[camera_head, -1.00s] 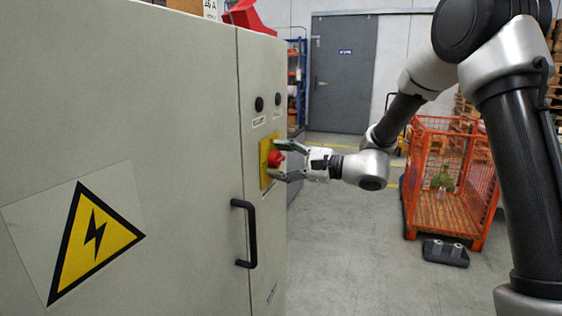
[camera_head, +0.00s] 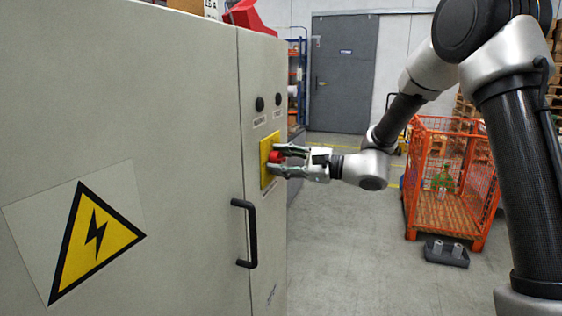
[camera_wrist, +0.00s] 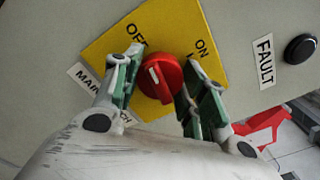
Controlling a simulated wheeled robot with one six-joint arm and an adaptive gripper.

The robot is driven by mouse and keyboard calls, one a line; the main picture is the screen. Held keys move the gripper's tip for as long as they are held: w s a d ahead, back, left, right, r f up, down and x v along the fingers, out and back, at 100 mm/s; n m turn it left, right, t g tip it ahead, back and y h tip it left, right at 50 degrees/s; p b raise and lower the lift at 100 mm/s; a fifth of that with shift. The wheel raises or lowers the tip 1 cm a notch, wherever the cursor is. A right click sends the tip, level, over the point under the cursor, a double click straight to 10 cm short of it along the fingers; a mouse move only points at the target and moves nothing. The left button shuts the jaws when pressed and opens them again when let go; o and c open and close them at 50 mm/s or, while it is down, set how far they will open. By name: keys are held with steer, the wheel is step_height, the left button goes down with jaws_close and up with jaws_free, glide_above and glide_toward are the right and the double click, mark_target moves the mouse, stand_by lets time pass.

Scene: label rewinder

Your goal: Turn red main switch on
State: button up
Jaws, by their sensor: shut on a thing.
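The red main switch (camera_wrist: 160,78) is a round knob on a yellow plate (camera_wrist: 105,50) marked OFF and ON. In the wrist view its white mark sits on the side toward the OFF lettering. In the head view the red main switch (camera_head: 274,157) is on the front of the grey cabinet, partly hidden by my fingers. My gripper (camera_head: 276,160) reaches it from the right. In the wrist view the fingers of my gripper (camera_wrist: 163,82) are on either side of the knob, shut on it.
The grey cabinet (camera_head: 150,120) has a black handle (camera_head: 248,235) below the switch and two black buttons above it. A FAULT label (camera_wrist: 265,61) is beside one button. An orange mesh cage (camera_head: 425,165) stands at right.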

steer(key=m, duration=1.2)
steer(key=shift+f+m, duration=0.1)
steer(key=shift+m, duration=1.8)
steer(key=o, duration=1)
steer(key=shift+d, duration=0.15)
steer(key=v, duration=1.1)
steer(key=shift+s+d, duration=0.15)
steer(key=shift+d, duration=0.25)
